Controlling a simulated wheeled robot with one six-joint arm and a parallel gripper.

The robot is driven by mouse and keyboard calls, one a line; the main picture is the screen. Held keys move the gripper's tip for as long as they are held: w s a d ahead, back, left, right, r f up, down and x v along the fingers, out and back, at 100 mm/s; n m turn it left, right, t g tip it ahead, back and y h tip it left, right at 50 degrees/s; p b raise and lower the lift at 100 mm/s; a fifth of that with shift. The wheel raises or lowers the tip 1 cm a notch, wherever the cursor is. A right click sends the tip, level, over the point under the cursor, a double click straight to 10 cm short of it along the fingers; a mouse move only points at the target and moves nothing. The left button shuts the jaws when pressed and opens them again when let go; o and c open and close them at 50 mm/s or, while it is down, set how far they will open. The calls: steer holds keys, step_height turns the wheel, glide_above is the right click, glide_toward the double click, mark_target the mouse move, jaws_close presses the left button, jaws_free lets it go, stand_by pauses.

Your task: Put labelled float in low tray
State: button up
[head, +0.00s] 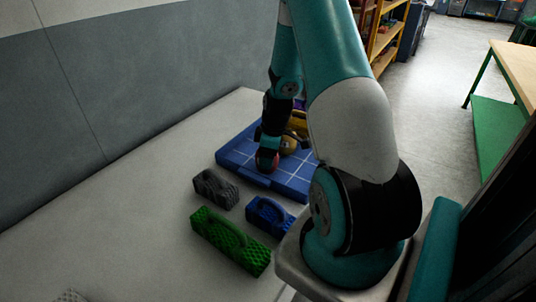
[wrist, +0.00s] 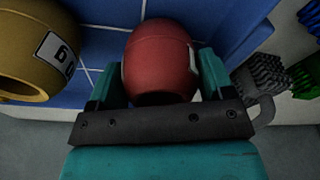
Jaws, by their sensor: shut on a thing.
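My gripper (head: 268,150) is shut on a red barrel-shaped float (wrist: 160,55), also seen in the head view (head: 267,161). A pale patch shows at the float's right edge, beside the jaw. The low blue tray (head: 235,158) has white grid lines; its floor lies behind the red float in the wrist view (wrist: 105,25). The gripper and float are over the tray's near left part; I cannot tell if the float touches the floor. A mustard float (wrist: 30,35) with a white label lies in the tray, left of the gripper; it shows in the head view (head: 288,144).
A dark grey ridged block (head: 215,188), a blue one (head: 269,216) and a green one (head: 230,241) with handles stand on the pale bench (head: 130,225) in front of the tray. A grey wall (head: 130,80) runs behind. The bench's left side is mostly clear.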

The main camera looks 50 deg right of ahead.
steer(key=o, duration=0.9)
steer(key=shift+f, duration=0.1)
steer(key=shift+o, duration=0.2)
